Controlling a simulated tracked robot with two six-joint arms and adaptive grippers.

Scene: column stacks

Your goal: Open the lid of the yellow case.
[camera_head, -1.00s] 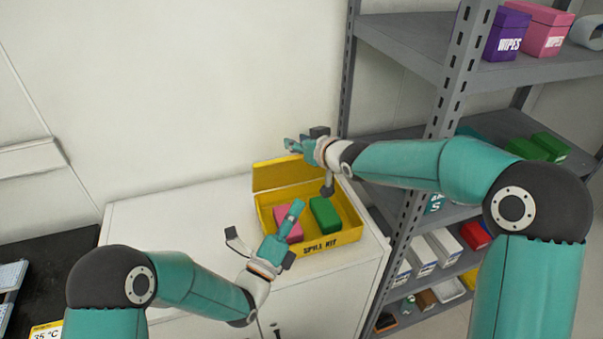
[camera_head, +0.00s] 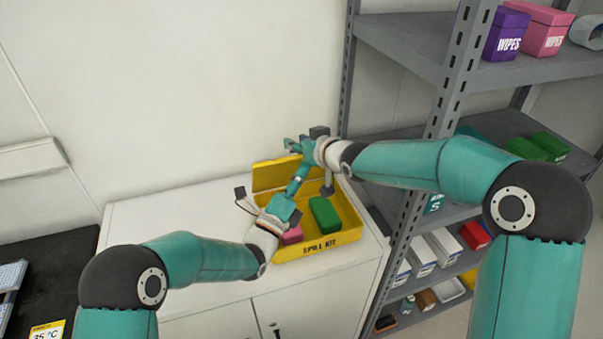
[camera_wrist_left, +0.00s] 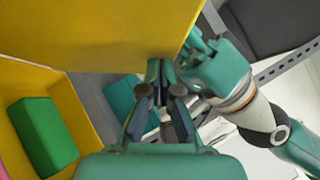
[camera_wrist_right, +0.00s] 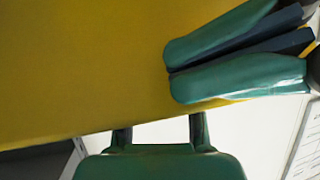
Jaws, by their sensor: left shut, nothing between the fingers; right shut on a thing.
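The yellow case (camera_head: 347,240) labelled SPILL KIT sits on a white cabinet. Its lid (camera_head: 268,177) stands raised at the back, and the inside is exposed. A green block (camera_head: 325,215) and a pink block (camera_head: 293,235), partly covered by my left gripper, lie inside. My right gripper (camera_head: 291,146) is shut on the lid at its upper right edge; the lid (camera_wrist_right: 80,60) hides its fingertips in the right wrist view. My left gripper (camera_head: 303,171) is shut and empty, reaching over the case close to the lid and below my right gripper. Contact with the lid is unclear.
A grey metal shelf (camera_head: 410,45) with boxes stands close to the right of the case. The white cabinet top (camera_head: 150,225) is clear to the left. A wall (camera_head: 200,90) rises behind.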

